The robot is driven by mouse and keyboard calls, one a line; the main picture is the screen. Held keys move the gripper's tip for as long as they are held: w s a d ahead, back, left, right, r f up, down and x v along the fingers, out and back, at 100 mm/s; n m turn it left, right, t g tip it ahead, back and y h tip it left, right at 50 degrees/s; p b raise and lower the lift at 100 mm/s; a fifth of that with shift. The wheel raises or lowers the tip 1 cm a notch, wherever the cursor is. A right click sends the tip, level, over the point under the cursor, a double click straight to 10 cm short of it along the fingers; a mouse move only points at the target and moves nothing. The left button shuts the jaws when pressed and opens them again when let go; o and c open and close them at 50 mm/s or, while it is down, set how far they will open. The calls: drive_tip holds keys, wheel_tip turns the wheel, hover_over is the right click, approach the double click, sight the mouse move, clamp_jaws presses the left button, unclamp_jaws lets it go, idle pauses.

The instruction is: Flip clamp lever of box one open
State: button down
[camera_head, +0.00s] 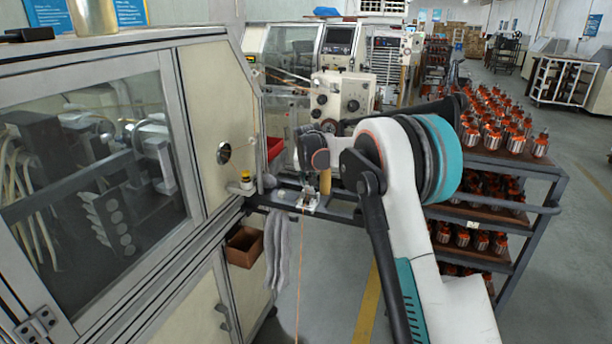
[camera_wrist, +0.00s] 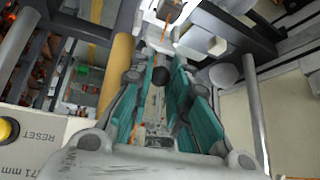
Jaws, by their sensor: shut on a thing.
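The clamp of box one (camera_head: 308,204) is a small pale metal fixture on the dark rail in front of the machine. In the wrist view the white clamp body (camera_wrist: 180,30) is at the top. The clamp lever shows there as a round black knob (camera_wrist: 162,77) between the teal finger pads. My gripper (camera_wrist: 168,72) is shut on this lever. In the head view my gripper (camera_head: 306,188) reaches down onto the clamp, and its fingers partly hide the lever. An orange wire (camera_head: 299,255) hangs from the clamp.
The cream machine (camera_head: 215,95) with a glass door stands left. A yellow button (camera_head: 246,176) sits beside the rail. A wooden-coloured post (camera_head: 325,182) stands close to the gripper. A brown bin (camera_head: 245,246) and grey cloth (camera_head: 278,255) hang below. An armature rack (camera_head: 530,165) stands right.

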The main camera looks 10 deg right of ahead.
drive_tip(key=shift+w+d+r+g+y+p, duration=0.15)
drive_tip(key=shift+w+d+g+y+p, duration=0.4)
drive_tip(key=shift+g+p, duration=0.25)
drive_tip(key=shift+w+d+r+g+y+p, duration=0.2)
drive_tip(key=shift+w+g+y+p, duration=0.15)
drive_tip(key=shift+w+g+p, duration=0.35)
drive_tip(key=shift+f, duration=0.1)
drive_tip(key=c, duration=1.5)
unclamp_jaws()
drive_tip(key=v, duration=1.2)
drive_tip(key=shift+d, duration=0.15)
drive_tip(key=shift+w, duration=0.1)
